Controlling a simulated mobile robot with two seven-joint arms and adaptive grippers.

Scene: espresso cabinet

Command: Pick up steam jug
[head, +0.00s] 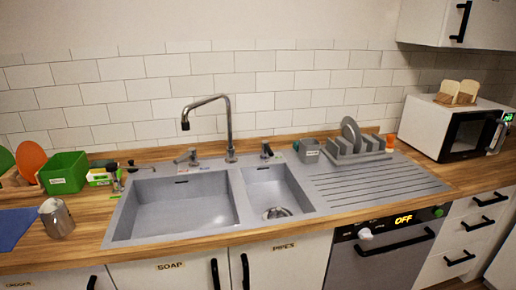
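The steam jug (57,218) is a small metal jug. It stands upright on the wooden counter at the left, between the blue mat and the sink. Neither of my grippers shows in the head view, and nothing is seen touching the jug.
A blue mat (14,228) lies left of the jug. A green bin (64,173) stands behind it. The grey sink (128,228) with its tall tap (229,125) lies to the right. A dish rack (356,153) and microwave (447,132) stand farther right. Cabinets and a dishwasher (378,258) are below.

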